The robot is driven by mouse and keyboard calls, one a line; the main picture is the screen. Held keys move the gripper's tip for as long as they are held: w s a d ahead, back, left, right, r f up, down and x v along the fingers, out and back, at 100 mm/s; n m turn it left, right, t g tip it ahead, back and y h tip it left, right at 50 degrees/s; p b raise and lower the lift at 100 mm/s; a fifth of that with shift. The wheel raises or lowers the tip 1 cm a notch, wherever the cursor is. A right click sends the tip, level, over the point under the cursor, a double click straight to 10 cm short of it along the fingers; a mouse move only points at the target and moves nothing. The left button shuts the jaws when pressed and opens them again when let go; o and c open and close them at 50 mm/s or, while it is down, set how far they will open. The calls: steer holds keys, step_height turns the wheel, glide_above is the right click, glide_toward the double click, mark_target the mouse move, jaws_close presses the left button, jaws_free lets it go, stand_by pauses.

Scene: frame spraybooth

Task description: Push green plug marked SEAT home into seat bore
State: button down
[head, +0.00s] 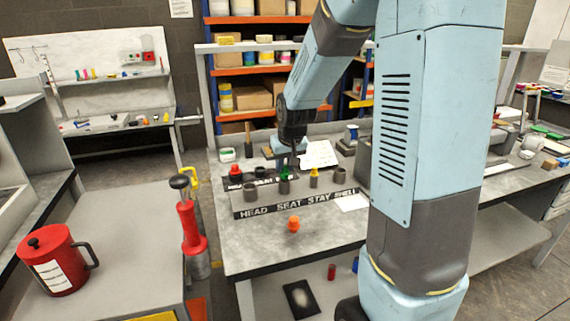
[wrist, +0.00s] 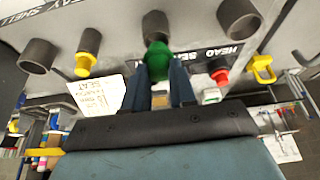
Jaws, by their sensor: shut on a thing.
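The green plug (head: 284,174) shows just above or behind the grey SEAT bore (head: 284,187) in the head view. In the wrist view my gripper (wrist: 160,72) is shut on the green plug (wrist: 157,58), whose far end meets the edge of the dark bore (wrist: 156,24). I cannot tell whether it has entered the bore. My gripper comes down from above in the head view, its fingertips small and partly hidden. The dark fixture (head: 290,206) is lettered HEAD, SEAT, STAY, SHELL.
Beside SEAT stand the HEAD bore (head: 250,192), a yellow plug (head: 314,178) at STAY and the SHELL bore (head: 339,175). A red plug (head: 235,170) is behind. A white card (head: 318,154) is behind.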

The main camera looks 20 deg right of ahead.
steer(key=shift+f, duration=1.15)
steer(key=c, duration=0.8)
jaws_free()
steer(key=shift+c, duration=0.2)
steer(key=v, duration=1.3)
steer(key=shift+s+r, duration=0.15)
steer(key=shift+r, duration=0.1)
steer(key=s+r, duration=0.2)
steer(key=s, duration=0.9)
steer(key=s+r+t, duration=0.1)
steer(key=s+r, duration=0.2)
steer(key=s, duration=0.8)
steer(key=shift+s+r, duration=0.2)
